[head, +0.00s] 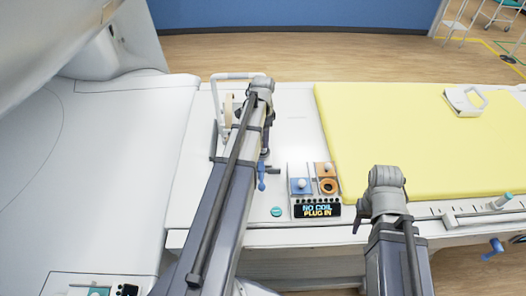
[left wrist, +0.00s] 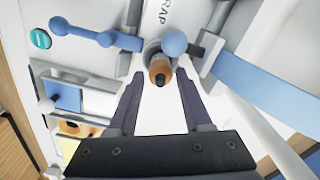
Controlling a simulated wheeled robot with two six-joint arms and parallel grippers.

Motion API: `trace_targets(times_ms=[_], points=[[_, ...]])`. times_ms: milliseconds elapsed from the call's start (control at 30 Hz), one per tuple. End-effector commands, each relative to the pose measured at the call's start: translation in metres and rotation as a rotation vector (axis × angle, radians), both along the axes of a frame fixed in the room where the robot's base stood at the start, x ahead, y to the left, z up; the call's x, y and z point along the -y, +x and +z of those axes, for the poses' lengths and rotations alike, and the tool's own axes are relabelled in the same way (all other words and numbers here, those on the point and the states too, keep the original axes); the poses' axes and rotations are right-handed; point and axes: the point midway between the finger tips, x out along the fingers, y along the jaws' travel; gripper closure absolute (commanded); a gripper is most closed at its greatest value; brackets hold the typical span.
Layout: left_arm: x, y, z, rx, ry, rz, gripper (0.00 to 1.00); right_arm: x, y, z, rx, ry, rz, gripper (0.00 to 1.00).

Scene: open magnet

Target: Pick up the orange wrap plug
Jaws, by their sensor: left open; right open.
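The orange wrap plug (left wrist: 159,70) has a dark tip and shows in the left wrist view, just below a blue ball-ended lever. The end of a white part lettered "RAP" is right above it. My left gripper (left wrist: 160,84) is open, with one dark finger on each side of the plug and a visible gap to both. I cannot tell how far the fingertips are from the plug in depth. In the head view my left arm hides the plug and most of that gripper. My right gripper is out of sight; only its arm shows.
A socket panel (head: 303,197) with blue and orange parts and a "NO COIL PLUG IN" display stands right of my left arm. A yellow pad (head: 400,140) covers the table to the right. A blue lever (left wrist: 174,43) and blue bar (left wrist: 245,86) crowd the plug.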

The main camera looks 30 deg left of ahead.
Motion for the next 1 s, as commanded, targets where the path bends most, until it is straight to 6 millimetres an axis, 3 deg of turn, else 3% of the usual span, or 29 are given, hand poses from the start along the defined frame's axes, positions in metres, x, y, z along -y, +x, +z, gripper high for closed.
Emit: trace_targets(times_ms=[33, 167, 467, 900, 1000], points=[[0.000, 0.001, -0.014, 0.000, 0.000, 0.000, 0.50, 0.000, 0.000, -0.014, 0.000, 0.000, 0.000, 0.50], [0.000, 0.001, -0.027, 0.000, 0.000, 0.000, 0.50, 0.000, 0.000, -0.027, 0.000, 0.000, -0.001, 0.50], [0.000, 0.001, -0.028, 0.000, 0.000, 0.000, 0.50, 0.000, 0.000, -0.028, 0.000, 0.000, -0.001, 0.50], [0.000, 0.001, -0.028, 0.000, 0.000, 0.000, 0.97, 0.000, 0.000, -0.028, 0.000, 0.000, -0.001, 0.50], [0.000, 0.001, -0.028, 0.000, 0.000, 0.000, 1.00, 0.000, 0.000, -0.028, 0.000, 0.000, -0.001, 0.50]])
